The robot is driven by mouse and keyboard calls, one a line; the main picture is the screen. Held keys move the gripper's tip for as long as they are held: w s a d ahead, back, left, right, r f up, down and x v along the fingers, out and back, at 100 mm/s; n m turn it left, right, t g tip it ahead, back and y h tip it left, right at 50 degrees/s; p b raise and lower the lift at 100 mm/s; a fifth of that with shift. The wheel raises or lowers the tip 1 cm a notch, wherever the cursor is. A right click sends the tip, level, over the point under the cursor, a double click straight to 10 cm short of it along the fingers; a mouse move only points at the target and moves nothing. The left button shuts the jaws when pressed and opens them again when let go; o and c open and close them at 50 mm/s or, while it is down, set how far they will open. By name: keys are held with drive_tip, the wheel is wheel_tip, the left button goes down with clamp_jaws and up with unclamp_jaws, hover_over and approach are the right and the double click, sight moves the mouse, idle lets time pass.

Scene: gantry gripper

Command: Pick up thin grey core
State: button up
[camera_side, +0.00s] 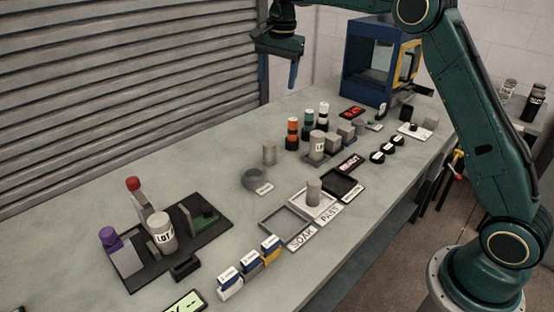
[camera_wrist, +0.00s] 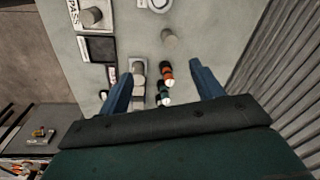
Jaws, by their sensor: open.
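Several plain grey cylinders stand on the bench, and I cannot tell for sure which one is the thin grey core. One grey cylinder (camera_side: 269,154) stands alone mid-bench; it also shows in the wrist view (camera_wrist: 168,37). Another grey cylinder (camera_side: 313,190) stands upright in the tray by the PASS label; it shows at the top left of the wrist view (camera_wrist: 92,16). My gripper (camera_side: 278,76) is open and empty, high above the far part of the bench. In the wrist view its two blue fingers (camera_wrist: 161,76) are wide apart, with bottles below between them.
Orange, green and white-topped bottles (camera_side: 292,134) stand beside a grey LOT cylinder (camera_side: 317,146). A round grey dish (camera_side: 254,179) lies nearer. A dark fixture board (camera_side: 212,232) with another LOT cylinder (camera_side: 161,232) is at left. A blue cabinet (camera_side: 353,63) stands at the back.

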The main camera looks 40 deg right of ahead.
sight(269, 143)
drive_tip(key=w+d+f+m, duration=0.1)
drive_tip(key=w+f+m, duration=0.1)
drive_tip(key=f, duration=0.5)
drive_tip(key=w+d+f+m+g, duration=0.1)
drive_tip(key=w+d+f+m, duration=0.1)
drive_tip(key=w+f, duration=0.3)
wheel_tip(269, 143, down, 2)
drive_tip(key=shift+w+m, duration=0.15)
drive_tip(key=shift+m, duration=0.35)
drive_tip(key=shift+d+f, duration=0.1)
drive_tip(key=shift+f, duration=4.2)
drive_tip(key=shift+d+f, duration=0.1)
drive_tip(key=shift+f, duration=2.5)
drive_tip(key=c, duration=1.2)
